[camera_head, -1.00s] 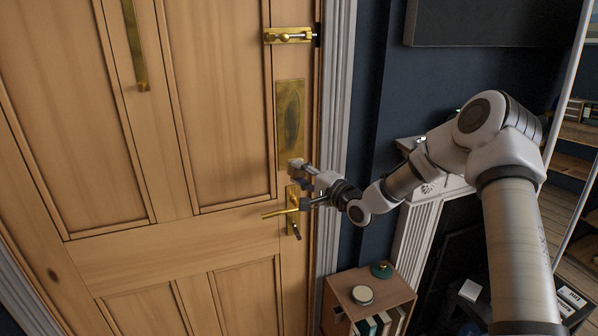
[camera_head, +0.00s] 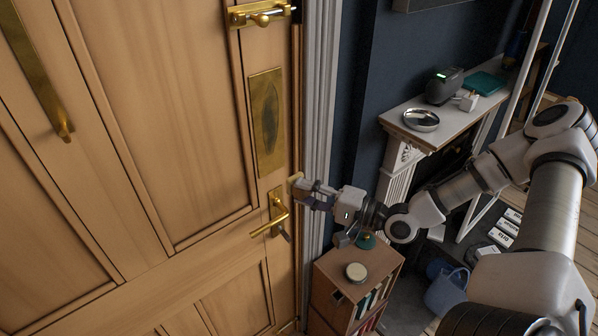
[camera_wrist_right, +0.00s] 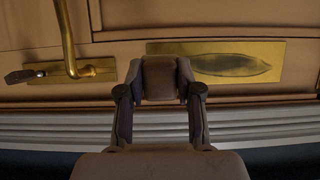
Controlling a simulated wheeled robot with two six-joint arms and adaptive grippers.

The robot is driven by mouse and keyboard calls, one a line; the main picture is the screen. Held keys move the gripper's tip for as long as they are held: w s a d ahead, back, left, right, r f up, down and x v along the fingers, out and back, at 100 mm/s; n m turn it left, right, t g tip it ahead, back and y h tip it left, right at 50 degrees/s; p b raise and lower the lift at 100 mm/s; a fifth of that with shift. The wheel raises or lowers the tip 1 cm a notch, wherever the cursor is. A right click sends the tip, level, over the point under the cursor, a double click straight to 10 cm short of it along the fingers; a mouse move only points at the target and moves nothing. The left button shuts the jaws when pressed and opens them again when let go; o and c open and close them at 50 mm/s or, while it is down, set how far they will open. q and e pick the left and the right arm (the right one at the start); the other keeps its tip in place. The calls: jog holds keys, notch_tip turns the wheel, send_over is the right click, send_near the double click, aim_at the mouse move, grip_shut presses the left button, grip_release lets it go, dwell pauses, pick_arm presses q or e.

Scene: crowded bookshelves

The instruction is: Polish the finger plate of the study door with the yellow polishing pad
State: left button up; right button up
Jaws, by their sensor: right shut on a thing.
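The brass finger plate (camera_head: 255,95) is on the wooden study door, with a dark dull oval patch in its middle. In the wrist view the finger plate (camera_wrist_right: 272,51) lies lengthwise, its patch clear of the gripper. My right gripper (camera_head: 307,189) is shut on the yellow polishing pad (camera_head: 296,178), just right of the plate's lower end in the head view. The pad (camera_wrist_right: 159,79) overlaps the plate's left end in the wrist view and looks brownish in shadow. I cannot tell whether it touches the plate. My left gripper is not in view.
A brass lever handle (camera_head: 273,217) is just below the gripper, and a bolt (camera_head: 262,13) is above the plate. A long pull handle (camera_head: 35,75) is at left. A low bookcase (camera_head: 335,270) stands below my right arm. A mantel (camera_head: 400,120) with small items is behind.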

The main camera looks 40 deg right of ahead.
aim_at(303, 173)
jog(key=shift+w+d+r, duration=0.15)
jog(key=shift+w+r, duration=0.1)
jog(key=shift+r, duration=0.35)
jog(key=shift+w+d+r+m+h+p, duration=0.1)
jog(key=shift+w+d+m+h+p, duration=0.15)
jog(key=shift+h+p, duration=0.2)
jog(key=shift+s+d+r+t, duration=0.1)
jog(key=shift+s+r+t, duration=0.1)
jog(key=shift+t, duration=0.1)
jog(key=w+b, duration=0.1)
jog(key=b, duration=0.1)
jog(key=w+b, duration=0.2)
jog(key=b, duration=0.1)
jog(key=w+b, duration=0.1)
jog(key=b, duration=0.1)
jog(key=shift+w+f+b, duration=0.25)
jog(key=shift+w+b, duration=0.05)
jog(key=shift+b, duration=0.1)
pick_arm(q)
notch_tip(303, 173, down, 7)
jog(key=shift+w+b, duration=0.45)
pick_arm(e)
jog(key=shift+w+a+r, duration=0.2)
jog(key=shift+w+r, duration=0.1)
jog(key=shift+w, duration=0.4)
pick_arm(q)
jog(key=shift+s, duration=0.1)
pick_arm(e)
jog(key=shift+s, duration=0.15)
